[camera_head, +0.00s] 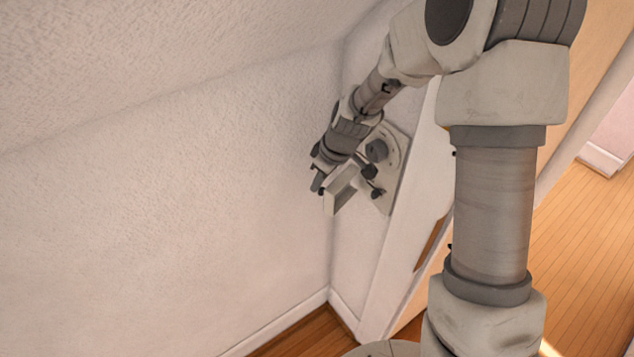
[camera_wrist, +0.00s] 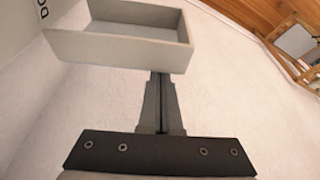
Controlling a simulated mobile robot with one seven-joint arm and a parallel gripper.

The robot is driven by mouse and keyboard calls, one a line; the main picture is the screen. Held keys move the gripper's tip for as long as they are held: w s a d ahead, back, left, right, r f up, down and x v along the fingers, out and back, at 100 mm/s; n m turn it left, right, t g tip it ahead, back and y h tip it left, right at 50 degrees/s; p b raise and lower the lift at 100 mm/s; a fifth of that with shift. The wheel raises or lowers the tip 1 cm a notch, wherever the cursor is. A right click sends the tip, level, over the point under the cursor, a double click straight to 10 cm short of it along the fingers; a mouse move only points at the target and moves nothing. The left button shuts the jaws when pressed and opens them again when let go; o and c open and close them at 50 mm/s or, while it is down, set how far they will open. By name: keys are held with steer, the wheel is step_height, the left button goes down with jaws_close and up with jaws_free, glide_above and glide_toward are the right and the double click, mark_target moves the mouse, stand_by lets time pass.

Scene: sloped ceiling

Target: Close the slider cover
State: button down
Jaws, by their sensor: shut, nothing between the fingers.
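The slider cover looks like a pale, hollow, box-shaped piece (camera_head: 343,197) at the lower left of a light panel (camera_head: 393,160) on the wall. In the wrist view a pale open-sided box, likely the cover (camera_wrist: 120,48), fills the upper left, with its hollow side showing. My gripper (camera_head: 317,184) is beside the cover in the head view. In the wrist view its fingers (camera_wrist: 161,78) are together and empty, with tips at the box's lower edge. I cannot tell whether they touch it. Whatever the cover protects is hidden.
A dark round knob (camera_head: 376,150) and a smaller dark part (camera_head: 376,192) stick out of the panel. A textured wall (camera_head: 160,220) is close on the left under the sloped ceiling (camera_head: 150,65). A pale vertical trim (camera_head: 402,235) runs to the right of the panel.

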mark_target(335, 193)
steer(key=shift+s+d+f+n+b, duration=0.25)
steer(key=shift+s+d+n+b, duration=0.3)
steer(key=shift+s+n+b, duration=0.55)
steer(key=shift+s+d+r+n+g+y+b, duration=0.1)
steer(key=shift+s+d+n+g+y+b, duration=0.2)
steer(key=shift+d+n+g+b, duration=0.25)
steer(key=shift+s+d+r+b, duration=0.1)
steer(key=shift+s+d+b, duration=0.35)
steer(key=shift+s+d, duration=0.4)
steer(key=shift+w+a, duration=0.1)
steer(key=shift+w, duration=0.05)
